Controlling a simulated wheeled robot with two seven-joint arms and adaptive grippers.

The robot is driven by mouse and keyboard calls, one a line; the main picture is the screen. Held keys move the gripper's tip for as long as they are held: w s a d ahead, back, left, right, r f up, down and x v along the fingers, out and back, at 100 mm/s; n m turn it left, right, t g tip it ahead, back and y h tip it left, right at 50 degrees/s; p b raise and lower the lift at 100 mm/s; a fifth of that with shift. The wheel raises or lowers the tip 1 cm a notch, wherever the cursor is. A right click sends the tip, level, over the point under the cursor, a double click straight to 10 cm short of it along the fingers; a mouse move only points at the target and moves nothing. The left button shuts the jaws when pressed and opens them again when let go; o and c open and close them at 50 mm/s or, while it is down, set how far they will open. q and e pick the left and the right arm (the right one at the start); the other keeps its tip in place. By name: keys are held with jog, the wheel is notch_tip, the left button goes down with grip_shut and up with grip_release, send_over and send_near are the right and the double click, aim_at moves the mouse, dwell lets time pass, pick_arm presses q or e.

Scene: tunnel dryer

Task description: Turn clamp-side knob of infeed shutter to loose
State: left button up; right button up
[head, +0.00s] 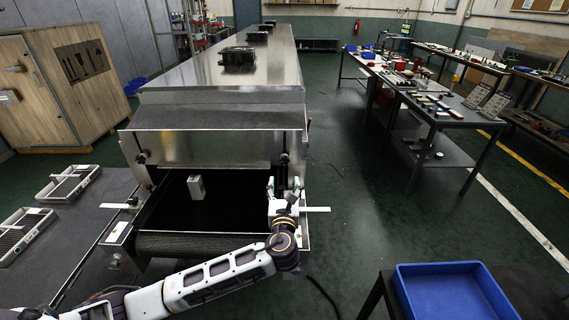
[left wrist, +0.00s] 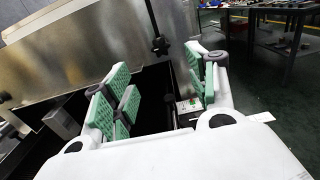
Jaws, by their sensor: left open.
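The infeed shutter (head: 215,145) is a bright metal plate across the mouth of the steel tunnel dryer. It has a dark knob at each side, a left knob (head: 141,157) and a right knob (head: 285,158). I cannot tell from the pictures which is the clamp-side one. My left gripper (head: 285,186) is just below and in front of the right knob, apart from it. In the left wrist view, that gripper (left wrist: 155,86) has its green-padded fingers wide apart with nothing between them. A dark knob (left wrist: 160,45) on a slotted rod shows beyond the fingers. My right gripper is not in view.
A pale upright block (head: 196,187) stands on the dark belt (head: 205,212); it shows in the left wrist view too (left wrist: 61,124). Wire trays (head: 68,184) lie on the left table. A blue bin (head: 455,290) stands at lower right. Open floor lies right of the dryer.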

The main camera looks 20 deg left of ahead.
pick_arm(q)
jog(key=w, duration=0.1)
send_near(284, 161)
jog(key=x, duration=0.4)
jog(key=shift+w+r, duration=0.1)
jog(key=shift+w, duration=0.1)
jog(key=x, duration=0.3)
jog(key=shift+w, duration=0.3)
jog(key=shift+w+a, duration=0.25)
jog(key=shift+w, duration=0.45)
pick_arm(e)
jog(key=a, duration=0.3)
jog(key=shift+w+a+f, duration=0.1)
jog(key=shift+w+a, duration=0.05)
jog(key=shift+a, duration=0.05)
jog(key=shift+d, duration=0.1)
